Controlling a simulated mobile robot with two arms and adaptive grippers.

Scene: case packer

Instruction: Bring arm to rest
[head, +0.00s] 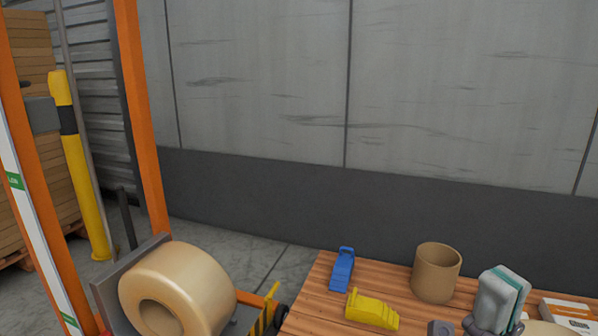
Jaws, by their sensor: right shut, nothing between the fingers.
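My right gripper (503,285) shows at the lower right, grey with a teal strip, its fingers shut and pointing up. It holds nothing. It is in front of the wooden table (318,296), to the right of a brown open cylinder (436,272); I cannot tell its height above the top. My left gripper is not in view.
A blue tool (341,270) and a yellow one (371,310) lie on the table. A white-and-orange box (568,311) is at the right edge. A big tape roll (190,285), orange posts (142,120) and a yellow post (83,190) stand left. A wall (270,90) is behind.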

